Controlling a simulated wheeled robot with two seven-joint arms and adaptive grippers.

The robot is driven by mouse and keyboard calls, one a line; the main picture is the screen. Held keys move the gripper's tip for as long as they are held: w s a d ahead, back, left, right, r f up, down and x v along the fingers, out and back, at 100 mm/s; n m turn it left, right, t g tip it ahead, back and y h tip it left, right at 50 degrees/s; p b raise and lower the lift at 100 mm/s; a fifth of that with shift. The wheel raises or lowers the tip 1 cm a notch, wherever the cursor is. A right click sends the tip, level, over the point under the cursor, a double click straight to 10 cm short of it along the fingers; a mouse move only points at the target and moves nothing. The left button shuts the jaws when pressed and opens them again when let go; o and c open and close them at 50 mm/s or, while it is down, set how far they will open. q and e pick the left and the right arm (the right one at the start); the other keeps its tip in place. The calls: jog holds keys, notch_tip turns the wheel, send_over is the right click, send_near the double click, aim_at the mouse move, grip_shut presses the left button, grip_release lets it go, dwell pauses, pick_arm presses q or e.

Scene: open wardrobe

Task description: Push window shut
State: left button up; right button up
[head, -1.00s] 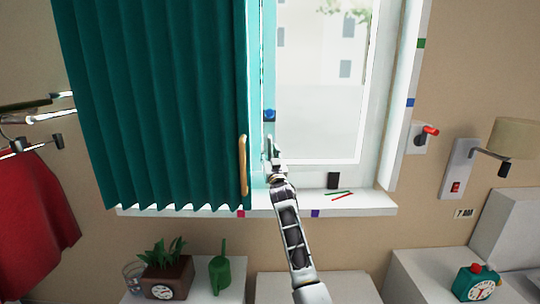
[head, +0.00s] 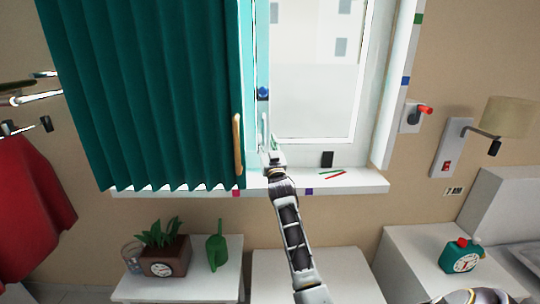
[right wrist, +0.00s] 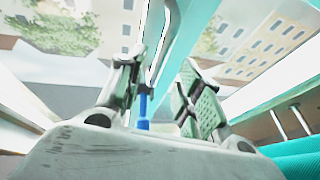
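The window (head: 318,142) has a white frame around a pale pane in the head view. A teal upright strip (head: 246,60) and a blue knob (head: 263,93) are along its left side, beside the curtain. I cannot tell how far the window stands open. My right gripper (head: 270,148) is low at the window's left side, below the blue knob and just above the sill. In the right wrist view its two fingers (right wrist: 165,95) are apart with nothing gripped; a blue piece shows between them. Contact with the window cannot be made out. My left gripper is not in view.
A dark teal curtain (head: 140,100) with a wooden handle (head: 239,145) hangs left of my gripper. The white sill (head: 370,186) holds a black block (head: 327,159) and red and green sticks (head: 333,174). A plant pot (head: 166,257) and a clock (head: 461,256) stand below.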

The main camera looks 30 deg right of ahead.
jog(key=shift+v, duration=2.75)
jog(key=shift+f, duration=0.15)
